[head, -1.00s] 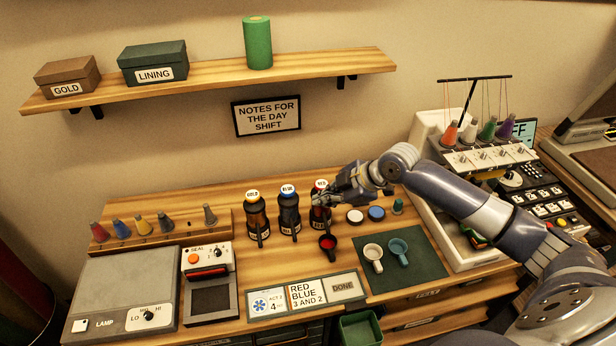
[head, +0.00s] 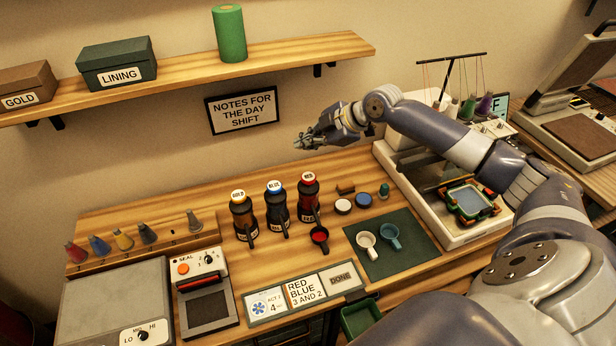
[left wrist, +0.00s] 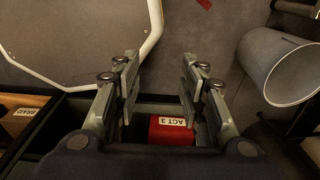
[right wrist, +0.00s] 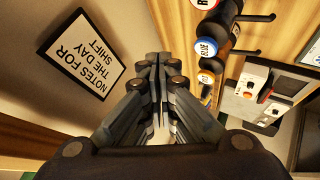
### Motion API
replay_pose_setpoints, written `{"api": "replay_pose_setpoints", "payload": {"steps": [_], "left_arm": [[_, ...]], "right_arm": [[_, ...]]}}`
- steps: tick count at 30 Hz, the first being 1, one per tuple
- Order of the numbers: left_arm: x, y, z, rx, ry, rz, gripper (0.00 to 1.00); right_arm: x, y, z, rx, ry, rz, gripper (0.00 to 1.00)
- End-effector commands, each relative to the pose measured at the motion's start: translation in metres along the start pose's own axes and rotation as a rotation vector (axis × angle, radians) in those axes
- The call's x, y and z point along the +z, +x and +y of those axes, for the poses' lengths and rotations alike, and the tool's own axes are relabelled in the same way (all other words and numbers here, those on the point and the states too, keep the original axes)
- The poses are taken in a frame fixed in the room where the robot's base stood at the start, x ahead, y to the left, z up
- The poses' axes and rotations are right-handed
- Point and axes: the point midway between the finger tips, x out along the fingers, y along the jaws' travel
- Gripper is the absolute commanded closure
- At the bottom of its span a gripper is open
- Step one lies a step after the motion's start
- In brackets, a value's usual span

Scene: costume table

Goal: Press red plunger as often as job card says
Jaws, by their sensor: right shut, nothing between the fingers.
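The red plunger (head: 308,178) tops a dark bottle at the right end of a row of three. The blue plunger (head: 275,187) and gold plunger (head: 238,195) top the other two bottles. The job card (head: 303,290) reads "RED BLUE 3 AND 2". My right gripper (head: 303,143) is shut and empty, above and apart from the red plunger; it also shows in the right wrist view (right wrist: 158,75). My left gripper (left wrist: 160,80) is open and empty, above a red "ACT 3" box (left wrist: 172,131).
A seal device (head: 205,290) is at front left. A wall sign (head: 242,110) hangs behind my right gripper.

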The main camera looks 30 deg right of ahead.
Motion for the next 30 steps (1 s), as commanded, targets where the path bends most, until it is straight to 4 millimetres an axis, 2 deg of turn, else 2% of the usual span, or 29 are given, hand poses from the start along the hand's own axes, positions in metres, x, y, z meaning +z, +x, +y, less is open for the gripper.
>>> {"api": "replay_pose_setpoints", "payload": {"steps": [8,15,21,30], "left_arm": [[-0.015,0.028,-0.002,-0.002,0.0,0.027,0.62],[-0.012,0.058,-0.002,-0.003,0.0,0.026,0.62],[-0.008,0.066,-0.001,-0.002,0.0,0.02,0.62],[-0.005,0.066,-0.001,-0.002,-0.001,0.015,0.62]], "right_arm": [[0.016,0.021,-0.016,-0.001,0.0,-0.001,1.0],[0.033,0.044,-0.033,0.0,0.0,-0.001,1.0],[0.042,0.057,-0.042,-0.001,0.001,-0.001,1.0],[0.043,0.059,-0.043,0.0,0.0,-0.001,1.0]]}}
